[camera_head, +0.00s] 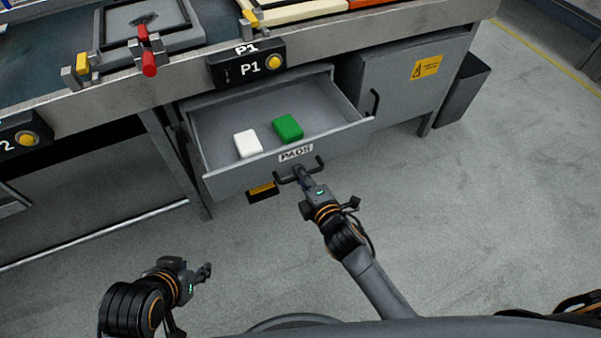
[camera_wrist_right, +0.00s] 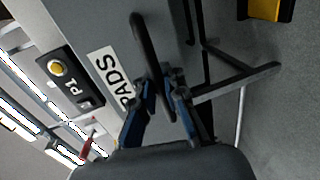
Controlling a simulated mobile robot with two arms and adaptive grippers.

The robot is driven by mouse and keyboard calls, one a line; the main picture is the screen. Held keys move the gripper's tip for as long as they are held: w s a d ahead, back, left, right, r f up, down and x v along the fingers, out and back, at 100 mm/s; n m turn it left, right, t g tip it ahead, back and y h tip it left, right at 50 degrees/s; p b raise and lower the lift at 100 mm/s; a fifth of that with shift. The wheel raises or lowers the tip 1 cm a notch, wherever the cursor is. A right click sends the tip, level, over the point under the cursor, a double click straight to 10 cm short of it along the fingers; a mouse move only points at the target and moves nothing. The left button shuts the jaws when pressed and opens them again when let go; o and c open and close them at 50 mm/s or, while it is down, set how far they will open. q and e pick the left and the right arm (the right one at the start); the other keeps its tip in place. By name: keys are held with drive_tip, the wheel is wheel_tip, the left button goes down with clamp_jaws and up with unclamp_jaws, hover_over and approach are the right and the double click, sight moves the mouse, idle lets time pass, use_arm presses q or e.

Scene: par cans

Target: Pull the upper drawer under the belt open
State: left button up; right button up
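The upper drawer (camera_head: 236,182), labelled PADS, stands pulled out under the belt, its inside showing. A white pad (camera_head: 248,144) and a green pad (camera_head: 288,128) lie in it. Its dark bar handle (camera_head: 319,164) is on the front below the label. My right gripper (camera_head: 299,172) is at the handle. In the right wrist view the handle (camera_wrist_right: 143,38) runs between the fingers of my right gripper (camera_wrist_right: 162,78), which look closed on it. My left gripper (camera_head: 207,272) is low at the left, away from the drawer; its finger opening is too small to judge.
A grey cabinet (camera_head: 400,88) with a yellow warning sticker stands right of the drawer. A P1 button box (camera_head: 246,66) hangs on the belt edge above. A yellow-black block (camera_head: 262,192) shows below the drawer front. The floor in front is clear.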

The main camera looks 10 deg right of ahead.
drive_tip(key=shift+o, duration=0.3)
drive_tip(key=shift+s+d, duration=0.1)
drive_tip(key=shift+s, duration=0.15)
drive_tip(key=v, duration=1.1)
drive_tip(key=shift+s, duration=0.25)
drive_tip(key=shift+d+r, duration=0.1)
